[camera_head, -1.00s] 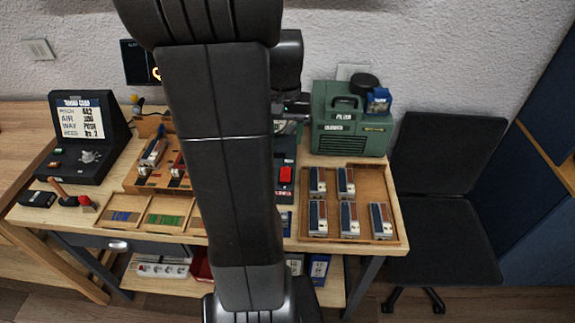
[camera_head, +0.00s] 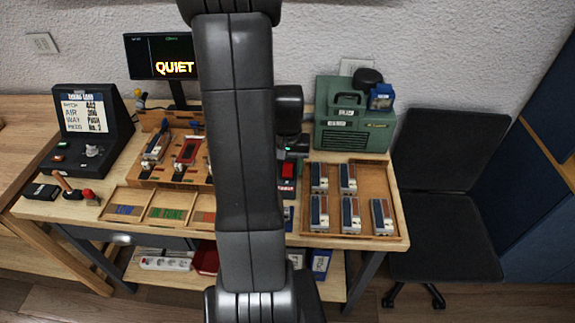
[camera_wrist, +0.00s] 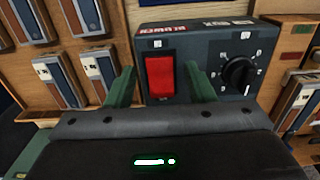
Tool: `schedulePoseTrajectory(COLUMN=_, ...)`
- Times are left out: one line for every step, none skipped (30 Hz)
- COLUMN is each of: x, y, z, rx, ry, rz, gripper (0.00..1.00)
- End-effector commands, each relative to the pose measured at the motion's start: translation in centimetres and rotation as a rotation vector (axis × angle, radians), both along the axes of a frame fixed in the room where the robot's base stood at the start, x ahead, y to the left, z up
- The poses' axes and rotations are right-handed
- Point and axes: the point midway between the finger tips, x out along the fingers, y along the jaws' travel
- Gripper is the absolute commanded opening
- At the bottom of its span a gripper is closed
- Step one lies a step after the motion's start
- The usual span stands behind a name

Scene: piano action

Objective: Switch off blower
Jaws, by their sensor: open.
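The blower control box (camera_wrist: 205,45) is dark, with upside-down lettering, a red rocker switch (camera_wrist: 160,76) and a black dial (camera_wrist: 239,73) beside it. My gripper (camera_wrist: 159,72) is open in the wrist view, with one green fingertip on each side of the red switch and nothing held between them. I cannot tell whether the fingers touch the box. In the head view the red switch (camera_head: 288,170) shows just right of my arm, which hides most of the box. A green machine (camera_head: 352,135) stands at the back right of the table.
A wooden tray (camera_head: 396,200) with several small blocks lies right of the box. A screen (camera_head: 160,58) reading "QUIET" stands behind my arm. A black console (camera_head: 90,150) stands at the table's left. A black chair (camera_head: 445,150) is at the right.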

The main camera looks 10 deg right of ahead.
Motion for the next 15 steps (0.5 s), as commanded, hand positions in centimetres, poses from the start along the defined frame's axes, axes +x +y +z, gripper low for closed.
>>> schedulePoseTrajectory(x=0.00, y=0.00, z=0.00, rx=0.000, ry=0.000, rz=0.000, gripper=0.49)
schedulePoseTrajectory(x=0.00, y=0.00, z=0.00, rx=0.000, ry=0.000, rz=0.000, gripper=0.49)
schedulePoseTrajectory(x=0.00, y=0.00, z=0.01, rx=0.000, ry=0.000, rz=0.000, gripper=0.49)
schedulePoseTrajectory(x=-0.01, y=0.00, z=0.01, rx=0.000, ry=0.000, rz=0.000, gripper=0.47)
schedulePoseTrajectory(x=0.00, y=0.00, z=0.01, rx=0.000, ry=0.000, rz=0.000, gripper=0.41)
schedulePoseTrajectory(x=0.00, y=0.00, z=0.01, rx=0.000, ry=0.000, rz=0.000, gripper=0.33)
schedulePoseTrajectory(x=0.00, y=0.00, z=0.02, rx=0.000, ry=0.000, rz=0.000, gripper=0.28)
schedulePoseTrajectory(x=0.00, y=0.00, z=0.02, rx=0.000, ry=0.000, rz=0.000, gripper=0.22)
schedulePoseTrajectory(x=0.00, y=0.00, z=0.02, rx=0.000, ry=0.000, rz=0.000, gripper=0.14)
schedulePoseTrajectory(x=0.00, y=0.00, z=0.02, rx=0.000, ry=0.000, rz=0.000, gripper=0.08)
schedulePoseTrajectory(x=0.00, y=0.00, z=0.02, rx=0.000, ry=0.000, rz=0.000, gripper=0.04)
schedulePoseTrajectory(x=0.00, y=0.00, z=0.03, rx=0.000, ry=0.000, rz=0.000, gripper=0.04)
schedulePoseTrajectory(x=0.01, y=0.00, z=0.04, rx=0.000, ry=0.001, rz=0.000, gripper=0.04)
schedulePoseTrajectory(x=0.02, y=-0.01, z=0.07, rx=0.001, ry=0.004, rz=0.000, gripper=0.04)
schedulePoseTrajectory(x=0.05, y=-0.01, z=0.14, rx=0.003, ry=0.011, rz=0.000, gripper=0.04)
